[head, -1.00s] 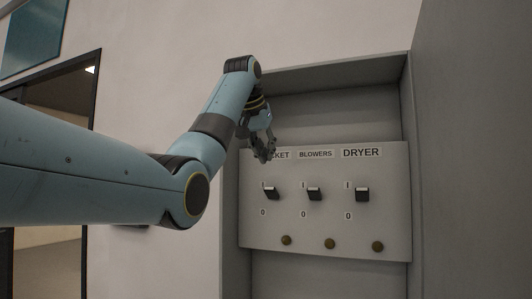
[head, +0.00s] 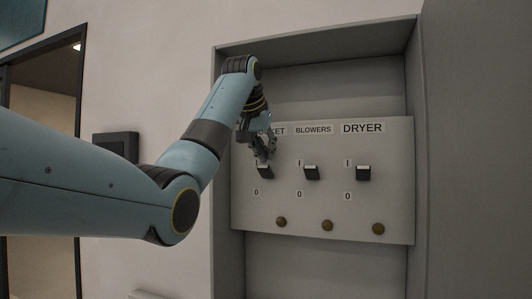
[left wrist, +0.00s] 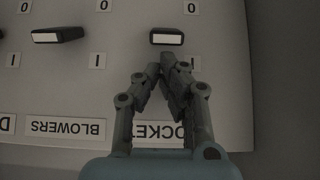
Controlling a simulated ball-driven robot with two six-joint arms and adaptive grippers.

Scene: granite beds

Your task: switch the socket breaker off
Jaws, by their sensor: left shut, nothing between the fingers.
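The grey panel (head: 390,205) in the recessed cabinet carries three black switches. The left one, under the partly covered SOCKET label (head: 274,131), is the socket breaker (head: 265,173). It also shows in the left wrist view (left wrist: 166,37), where the picture is upside down. Its lever sits nearer the I mark than the 0 below, like the other two. My left gripper (head: 265,157) is shut and empty, with its fingertips (left wrist: 160,76) just above the socket lever. I cannot tell if they touch it. My right gripper is not in view.
The BLOWERS switch (head: 311,173) and DRYER switch (head: 363,174) stand to the right on the same panel. The cabinet's side wall (head: 226,200) and top edge (head: 320,40) frame the panel. A dark box (head: 117,146) is on the wall.

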